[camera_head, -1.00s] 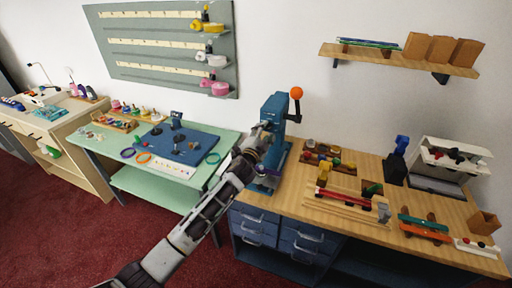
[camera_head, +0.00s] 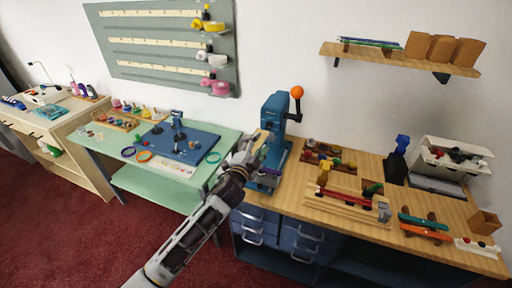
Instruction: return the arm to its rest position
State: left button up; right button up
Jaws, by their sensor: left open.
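My left arm (camera_head: 190,232) comes in from the lower left and reaches up toward the blue press. My left gripper (camera_head: 258,146) is at its end, just in front of and left of the blue press (camera_head: 277,125) with the orange ball on its lever. The gripper is open; its fingers are small here, and I cannot tell whether they touch the press. I see nothing held in it. My right gripper is not in view.
The wooden counter (camera_head: 300,185) holds wooden racks, a white bin (camera_head: 452,158) and small coloured parts. A green table (camera_head: 105,150) with a blue mat (camera_head: 185,142) stands left. The red floor (camera_head: 70,225) is clear at lower left.

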pick_arm(q)
jog(key=shift+s+a, duration=0.1)
jog(key=shift+s, duration=0.2)
dwell(0.4)
jog(key=s+a+f+n+g+y, duration=0.3)
jog(key=s+a+f+n+y, duration=0.1)
jog(key=s+a+f+n, duration=0.3)
jog(key=s+a+f+n+g, duration=0.2)
jog(key=s+a+f+g, duration=0.2)
jog(key=s, duration=0.5)
jog(key=s+a+f+n+g+y, duration=0.1)
jog(key=s+a+f+n+g, duration=0.2)
jog(key=s, duration=0.6)
jog(key=s+a+f+n+g, duration=0.2)
jog(key=s+a+f+g, duration=0.25)
jog(key=s, duration=0.45)
notch_tip(320, 180, down, 33)
jog(key=s, duration=0.2)
jog(key=s+a+f+g, duration=0.1)
jog(key=s+a+f, duration=0.1)
jog(key=s+f, duration=0.7)
jog(key=s+a+f, duration=0.2)
jog(key=s+f, duration=0.8)
jog(key=s, duration=0.3)
jog(key=shift+s+f+m+g+y, duration=0.2)
jog(key=shift+f+m+g+y, duration=0.1)
jog(key=shift+m+g, duration=0.1)
